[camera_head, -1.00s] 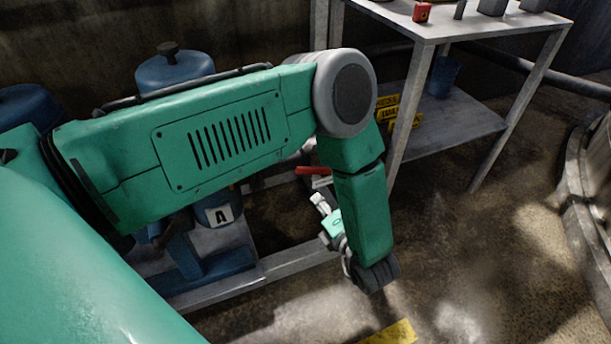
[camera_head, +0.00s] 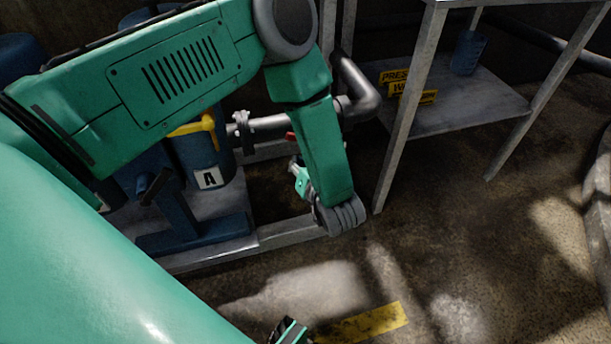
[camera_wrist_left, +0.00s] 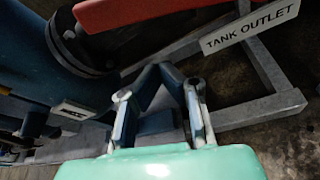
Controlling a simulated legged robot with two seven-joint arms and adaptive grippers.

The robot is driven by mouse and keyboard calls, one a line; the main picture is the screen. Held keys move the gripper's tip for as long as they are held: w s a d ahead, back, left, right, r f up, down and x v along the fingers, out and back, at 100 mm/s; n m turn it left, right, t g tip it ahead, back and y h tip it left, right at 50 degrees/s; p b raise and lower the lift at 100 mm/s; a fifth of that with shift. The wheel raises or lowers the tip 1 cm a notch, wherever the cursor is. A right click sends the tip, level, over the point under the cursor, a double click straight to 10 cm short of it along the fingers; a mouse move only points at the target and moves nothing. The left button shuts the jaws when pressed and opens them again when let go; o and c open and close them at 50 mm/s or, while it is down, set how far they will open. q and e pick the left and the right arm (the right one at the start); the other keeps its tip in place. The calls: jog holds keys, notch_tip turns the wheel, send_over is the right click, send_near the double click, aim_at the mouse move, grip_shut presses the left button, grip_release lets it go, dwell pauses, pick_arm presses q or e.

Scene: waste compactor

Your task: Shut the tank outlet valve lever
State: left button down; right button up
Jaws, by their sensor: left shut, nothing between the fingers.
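The red tank outlet lever (camera_wrist_left: 140,12) crosses the top of the left wrist view, and a bit of its red (camera_head: 290,137) shows beside my forearm in the head view. A white "TANK OUTLET" tag (camera_wrist_left: 250,26) hangs to its right. My left gripper (camera_wrist_left: 158,70) is shut and empty, its fingertips together below the lever in the wrist picture and apart from it. In the head view my left gripper (camera_head: 298,176) is partly hidden behind my forearm. A small green and black part of mine shows at the bottom edge; its jaws cannot be made out.
A blue tank marked A (camera_head: 205,160) with a yellow handle (camera_head: 195,126) stands left of the grey pipe (camera_head: 270,124). A metal frame rail (camera_head: 285,233) runs low in front. A metal shelf table (camera_head: 455,105) stands right. The floor in front is clear.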

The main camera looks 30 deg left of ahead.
pick_arm(q)
jog(key=r, duration=0.1)
jog(key=w+r, duration=0.1)
jog(key=r, duration=0.1)
jog(key=shift+w+a+r+b, duration=0.1)
jog(key=shift+w+a+b, duration=0.15)
jog(key=shift+a+b, duration=0.15)
pick_arm(e)
jog(key=shift+a+f, duration=0.45)
jog(key=shift+f, duration=0.05)
